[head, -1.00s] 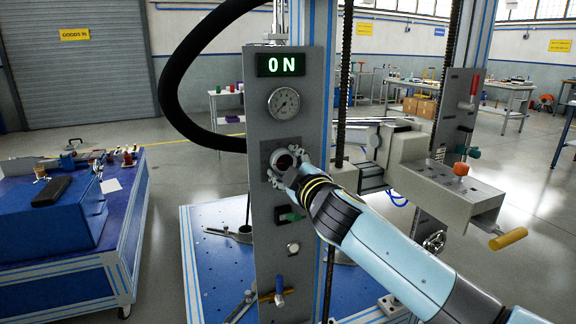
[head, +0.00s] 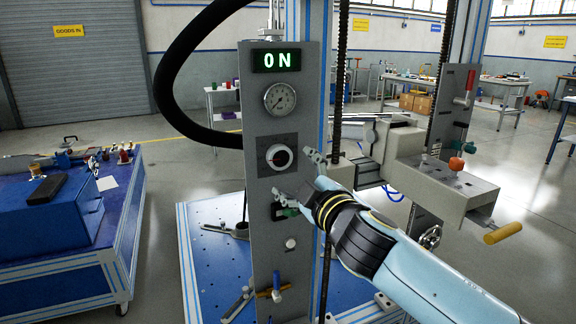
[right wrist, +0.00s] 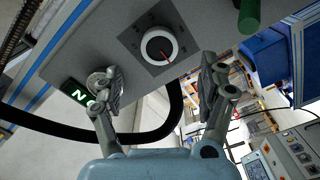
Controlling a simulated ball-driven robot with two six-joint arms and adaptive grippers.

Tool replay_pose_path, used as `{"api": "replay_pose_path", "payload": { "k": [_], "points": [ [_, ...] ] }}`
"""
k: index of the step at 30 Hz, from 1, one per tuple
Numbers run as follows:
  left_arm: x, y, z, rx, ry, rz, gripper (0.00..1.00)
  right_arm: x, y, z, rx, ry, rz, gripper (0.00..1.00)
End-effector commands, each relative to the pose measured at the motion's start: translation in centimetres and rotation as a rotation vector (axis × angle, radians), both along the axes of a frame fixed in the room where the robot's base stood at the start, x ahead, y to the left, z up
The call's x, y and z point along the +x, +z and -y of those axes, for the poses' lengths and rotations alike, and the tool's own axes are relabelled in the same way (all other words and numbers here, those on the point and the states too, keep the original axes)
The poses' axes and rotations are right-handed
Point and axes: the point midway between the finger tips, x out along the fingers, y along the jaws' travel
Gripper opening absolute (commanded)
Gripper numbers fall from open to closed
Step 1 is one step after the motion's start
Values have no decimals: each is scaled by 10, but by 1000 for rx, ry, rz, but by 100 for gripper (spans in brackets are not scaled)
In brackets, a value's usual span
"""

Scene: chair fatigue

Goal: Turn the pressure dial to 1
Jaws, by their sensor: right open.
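The pressure dial (head: 279,157) is a white round knob with a dark ring on a grey square plate, set in the upright grey panel (head: 262,222). In the right wrist view the dial (right wrist: 159,46) shows a red pointer line and a printed scale around it. My right gripper (head: 297,178) is open and empty, just below and to the right of the dial in the head view. In the right wrist view its two fingers (right wrist: 160,82) are spread wide, with the dial beyond and between them, apart from both. My left gripper is out of view.
Above the dial are a round gauge (head: 280,98) and a lit ON display (head: 276,61). A green switch (head: 284,211), a white button (head: 291,243) and a blue-handled valve (head: 277,284) sit below. A black hose (head: 163,85) loops left. A grey clamp unit (head: 440,185) stands right.

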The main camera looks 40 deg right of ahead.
Motion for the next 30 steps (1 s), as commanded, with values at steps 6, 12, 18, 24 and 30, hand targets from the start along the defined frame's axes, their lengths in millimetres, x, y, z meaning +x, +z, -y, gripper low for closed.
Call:
{"api": "replay_pose_path", "payload": {
  "k": [6, 12, 18, 24, 30],
  "points": [
    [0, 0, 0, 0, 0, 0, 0, -35, 0, -8, 0, 1, -1, 76],
    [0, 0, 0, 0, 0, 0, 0, -44, 0, -11, 1, 0, 0, 76],
    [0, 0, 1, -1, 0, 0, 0, -43, 0, -10, 1, 1, 1, 76],
    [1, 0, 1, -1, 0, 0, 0, -43, 0, -10, 1, 1, 1, 76],
    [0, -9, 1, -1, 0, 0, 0, -43, -22, -10, 9, -7, -21, 76]
  ]
}}
